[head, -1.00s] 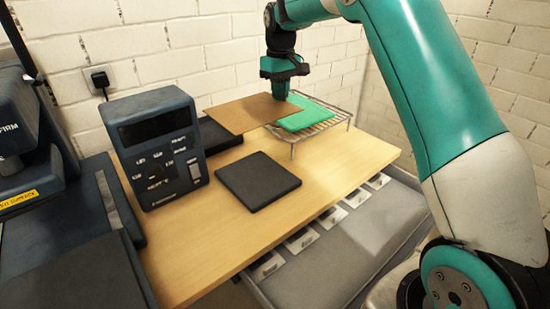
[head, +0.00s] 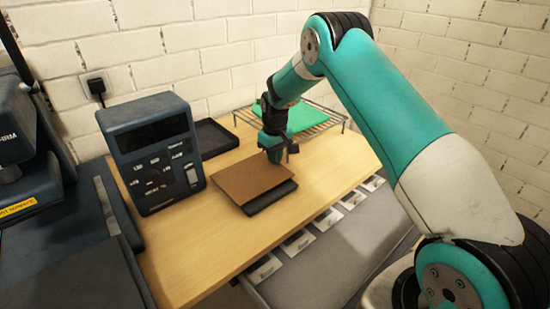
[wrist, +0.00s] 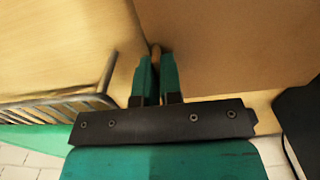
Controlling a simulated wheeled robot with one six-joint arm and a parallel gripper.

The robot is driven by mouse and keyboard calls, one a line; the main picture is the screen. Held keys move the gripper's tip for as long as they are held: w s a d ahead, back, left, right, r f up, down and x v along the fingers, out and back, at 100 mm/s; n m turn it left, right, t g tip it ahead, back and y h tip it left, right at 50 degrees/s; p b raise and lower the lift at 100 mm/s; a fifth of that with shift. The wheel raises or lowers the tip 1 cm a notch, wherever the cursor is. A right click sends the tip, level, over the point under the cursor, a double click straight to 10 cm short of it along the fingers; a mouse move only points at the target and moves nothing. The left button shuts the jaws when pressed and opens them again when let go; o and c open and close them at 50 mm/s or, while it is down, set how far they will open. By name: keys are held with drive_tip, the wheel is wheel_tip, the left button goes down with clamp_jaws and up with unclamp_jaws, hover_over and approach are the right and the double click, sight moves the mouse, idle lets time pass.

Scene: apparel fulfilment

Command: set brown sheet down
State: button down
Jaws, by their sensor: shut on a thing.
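The brown sheet (head: 250,180) is a thin flat square. In the head view it lies over or just above the black square pad (head: 272,197), whose front and right edges show. I cannot tell whether the sheet touches the pad. My gripper (head: 275,155) is shut on the sheet's far right edge. In the wrist view the two teal fingers (wrist: 155,75) are close together at the edge of the sheet (wrist: 230,45), which fills the upper right.
A wire rack (head: 325,126) with a green folded cloth (head: 288,118) stands at the back. A dark tray (head: 215,137) lies behind the control box (head: 152,153). The wooden table (head: 195,250) is clear in front. Labelled slots line its right edge.

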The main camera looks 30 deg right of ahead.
drive_tip(key=shift+f, duration=0.5)
drive_tip(key=shift+f, duration=0.2)
drive_tip(key=c, duration=1.3)
unclamp_jaws()
drive_tip(key=shift+r, duration=0.1)
wheel_tip(320, 180, up, 12)
drive_tip(key=b, duration=0.2)
drive_tip(key=s+a+r+n+y, duration=0.1)
drive_tip(key=s+a+r+n, duration=0.1)
drive_tip(key=s+a+r, duration=0.85)
drive_tip(key=s+a+n+y, duration=0.1)
drive_tip(key=s+a, duration=0.2)
drive_tip(key=s, duration=0.6)
drive_tip(key=s+a+n+y, duration=0.1)
drive_tip(key=s+a, duration=0.2)
drive_tip(key=s, duration=0.6)
drive_tip(key=s+a+r+y, duration=0.1)
drive_tip(key=s+a, duration=0.3)
drive_tip(key=s, duration=0.6)
drive_tip(key=shift+n, duration=0.4)
